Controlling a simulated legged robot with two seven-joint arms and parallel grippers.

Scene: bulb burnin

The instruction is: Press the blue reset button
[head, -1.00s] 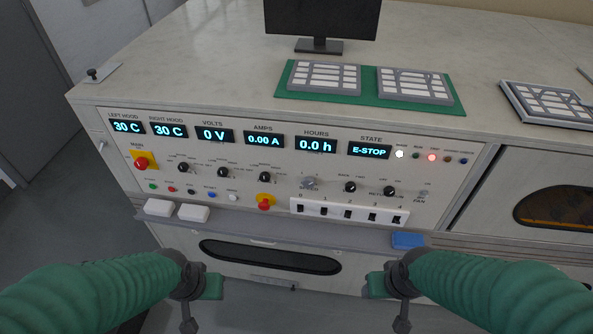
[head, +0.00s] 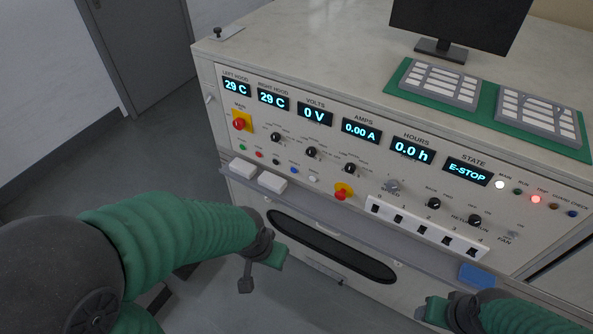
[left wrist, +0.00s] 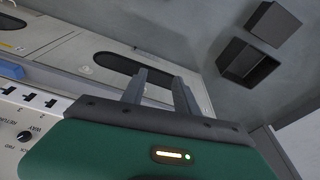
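The small blue button (head: 294,170) is on the lower left of the front panel in the head view, in a row between a black and a white button. My left gripper (head: 262,270) hangs in front of the cabinet, below the button and apart from it. In the left wrist view its two fingers (left wrist: 158,80) stand apart with nothing between them; the blue button is not seen there. My right gripper (head: 440,314) is at the lower right, below the switches; its fingers are too unclear to judge.
The panel's STATE display (head: 468,171) reads E-STOP. White blocks (head: 272,182) lie on the ledge below the buttons. A blue block (head: 477,275) is farther right. Open floor lies left of the cabinet.

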